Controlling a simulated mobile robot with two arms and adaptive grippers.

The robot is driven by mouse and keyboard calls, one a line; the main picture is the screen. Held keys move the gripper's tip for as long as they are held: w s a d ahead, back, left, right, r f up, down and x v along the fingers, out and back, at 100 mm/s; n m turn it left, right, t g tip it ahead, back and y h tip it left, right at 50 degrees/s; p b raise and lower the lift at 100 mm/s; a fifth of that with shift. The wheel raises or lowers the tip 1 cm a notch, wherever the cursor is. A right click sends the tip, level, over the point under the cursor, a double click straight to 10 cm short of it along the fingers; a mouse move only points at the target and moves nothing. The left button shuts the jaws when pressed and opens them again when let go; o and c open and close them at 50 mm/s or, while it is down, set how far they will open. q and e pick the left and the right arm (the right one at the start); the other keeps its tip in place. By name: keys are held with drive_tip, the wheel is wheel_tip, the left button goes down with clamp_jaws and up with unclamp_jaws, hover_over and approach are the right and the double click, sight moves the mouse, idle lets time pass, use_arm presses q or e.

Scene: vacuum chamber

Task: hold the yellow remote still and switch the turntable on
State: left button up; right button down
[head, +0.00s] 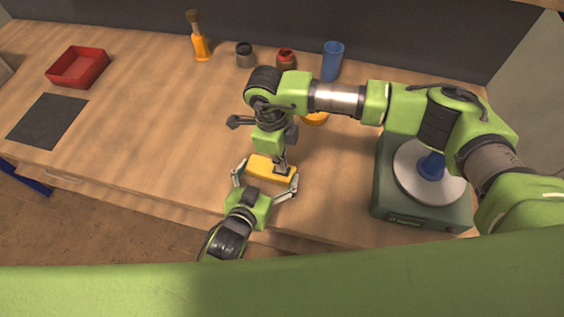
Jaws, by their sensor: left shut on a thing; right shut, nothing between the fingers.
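The yellow remote (262,167) lies near the front edge of the wooden worktop. My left gripper (266,180) is shut on it, with one finger at each end. My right gripper (282,169) is shut and empty, pointing down over the right part of the remote's top. I cannot tell if its tips touch the remote, and they hide part of its face. The turntable (405,182) is a dark green box with a pale round disc (413,189) at the right. A blue object (431,166) stands on the disc. My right arm hides the turntable's back right part.
A red tray (78,67) and a dark mat (48,121) are at the left. An orange bottle (200,46), a grey pot (245,55), a red-topped jar (286,58) and a blue cup (332,61) stand at the back. An orange thing (316,119) is partly hidden. The middle left is clear.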

wheel_tip(320, 180, up, 14)
drive_tip(key=a, duration=0.1)
drive_tip(key=shift+w+a, duration=0.3)
drive_tip(key=shift+w, duration=0.05)
drive_tip(key=shift+f, duration=0.1)
drive_tip(key=shift+s+d, duration=0.25)
drive_tip(key=shift+d, duration=0.45)
drive_tip(key=f, duration=0.4)
drive_tip(key=d+f, duration=0.1)
drive_tip(key=f, duration=0.8)
drive_tip(key=shift+s+d+f, duration=0.25)
drive_tip(key=shift+s+f, duration=0.05)
